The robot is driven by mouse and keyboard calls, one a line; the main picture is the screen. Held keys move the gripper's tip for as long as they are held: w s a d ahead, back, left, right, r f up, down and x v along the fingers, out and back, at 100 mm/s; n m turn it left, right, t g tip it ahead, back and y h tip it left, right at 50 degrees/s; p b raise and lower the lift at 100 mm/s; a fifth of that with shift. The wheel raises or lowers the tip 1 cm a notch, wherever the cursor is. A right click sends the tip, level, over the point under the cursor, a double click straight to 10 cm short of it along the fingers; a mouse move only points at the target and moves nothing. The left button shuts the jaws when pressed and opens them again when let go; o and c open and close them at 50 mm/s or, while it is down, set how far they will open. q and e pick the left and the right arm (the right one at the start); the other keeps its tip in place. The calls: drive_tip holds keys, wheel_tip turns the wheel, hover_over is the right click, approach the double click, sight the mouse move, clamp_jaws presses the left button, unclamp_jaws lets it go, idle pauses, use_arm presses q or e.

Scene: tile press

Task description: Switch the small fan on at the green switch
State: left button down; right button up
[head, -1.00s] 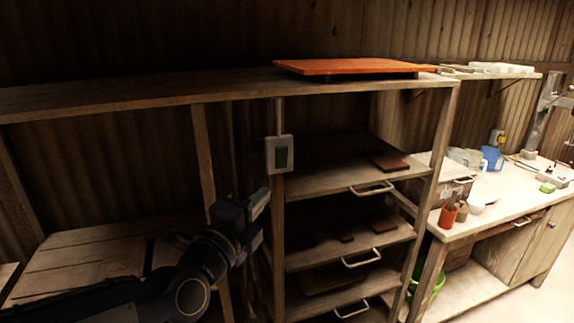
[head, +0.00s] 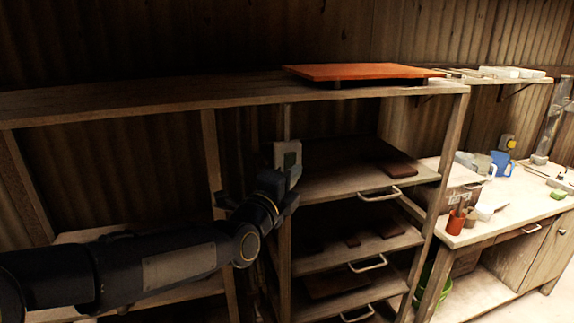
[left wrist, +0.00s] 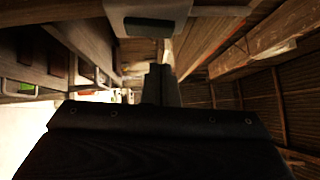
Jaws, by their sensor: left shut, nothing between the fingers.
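The switch is a pale box (head: 284,150) on the front of a wooden rack post. My left gripper (head: 291,176) is in front of its lower part and hides some of it. In the left wrist view, the pale switch box (left wrist: 175,12) is at the top edge with a dark green rocker (left wrist: 149,25) on its face. My left gripper (left wrist: 160,72) is shut and empty, its fingertips close to the box. I cannot tell whether they touch it. I cannot make out a small fan. My right gripper is not in view.
The rack's shelves (head: 345,184) with handled trays stand right of the post. An orange board (head: 360,72) lies on top. A workbench (head: 520,206) with a red cup (head: 455,223) and a blue jug (head: 501,162) is farther right.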

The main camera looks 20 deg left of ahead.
sight(295, 158)
use_arm(q)
drive_tip(key=shift+w+a+r, duration=0.25)
drive_tip(key=shift+w+a, duration=0.8)
drive_tip(key=shift+w, duration=0.15)
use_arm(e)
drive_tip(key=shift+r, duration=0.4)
use_arm(q)
drive_tip(key=shift+p, duration=0.35)
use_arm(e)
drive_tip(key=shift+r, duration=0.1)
